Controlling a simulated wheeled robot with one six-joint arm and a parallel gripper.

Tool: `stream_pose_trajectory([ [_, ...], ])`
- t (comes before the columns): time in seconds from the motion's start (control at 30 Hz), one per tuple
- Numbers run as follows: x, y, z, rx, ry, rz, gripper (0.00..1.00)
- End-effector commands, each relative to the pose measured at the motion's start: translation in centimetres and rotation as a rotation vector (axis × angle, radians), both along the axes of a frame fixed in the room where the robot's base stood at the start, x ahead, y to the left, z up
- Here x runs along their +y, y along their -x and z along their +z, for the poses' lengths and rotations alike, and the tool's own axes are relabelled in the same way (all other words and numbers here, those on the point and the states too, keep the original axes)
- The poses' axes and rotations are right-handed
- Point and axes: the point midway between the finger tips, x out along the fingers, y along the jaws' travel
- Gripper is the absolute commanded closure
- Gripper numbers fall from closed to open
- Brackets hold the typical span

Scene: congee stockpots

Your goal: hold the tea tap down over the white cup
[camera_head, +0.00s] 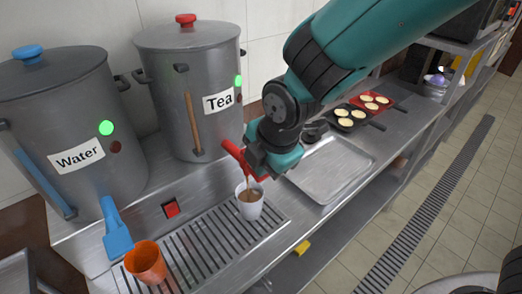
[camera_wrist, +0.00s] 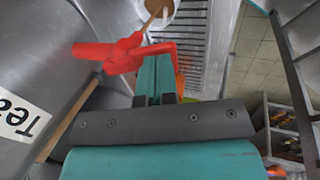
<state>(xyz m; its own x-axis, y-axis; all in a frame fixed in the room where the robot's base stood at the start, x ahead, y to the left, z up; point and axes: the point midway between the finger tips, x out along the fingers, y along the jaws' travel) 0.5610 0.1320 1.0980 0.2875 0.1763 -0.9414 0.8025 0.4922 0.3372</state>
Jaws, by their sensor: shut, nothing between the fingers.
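The Tea pot (camera_head: 200,95) is a grey stockpot with a red-knobbed lid. Its red tap (camera_head: 233,152) stands over the white cup (camera_head: 250,207). A thin brown stream runs from the tap into the cup, which holds brown liquid. The cup stands on the slotted drip tray. My gripper (camera_head: 258,172) is shut and empty at the tap's lever, above the cup. In the wrist view, the shut fingers (camera_wrist: 153,80) lie right against the red tap (camera_wrist: 112,52). The cup (camera_wrist: 160,10) is cut off at the top edge there.
The Water pot (camera_head: 60,115) with a blue tap (camera_head: 115,230) stands at left. An orange cup (camera_head: 146,263) is on the drip tray (camera_head: 215,245). A red switch (camera_head: 171,208) is on the panel behind. An empty metal tray (camera_head: 330,168) and pans of round cakes (camera_head: 350,117) lie to the right.

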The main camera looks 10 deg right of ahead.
Motion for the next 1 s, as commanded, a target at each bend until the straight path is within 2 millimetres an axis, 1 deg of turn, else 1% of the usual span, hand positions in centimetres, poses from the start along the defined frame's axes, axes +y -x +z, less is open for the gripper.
stream_pose_trajectory([
  [0.27, 0.0, 0.0, 0.1, 0.0, 0.0, 0.0, 1.0],
  [0.6, 0.0, 0.0, 1.6, 0.0, 0.0, 0.0, 1.0],
  [0.9, 0.0, 0.0, 1.6, 0.0, 0.0, 0.0, 1.0],
  [1.0, 0.0, 0.0, 1.9, -0.001, -0.001, 0.0, 1.0],
])
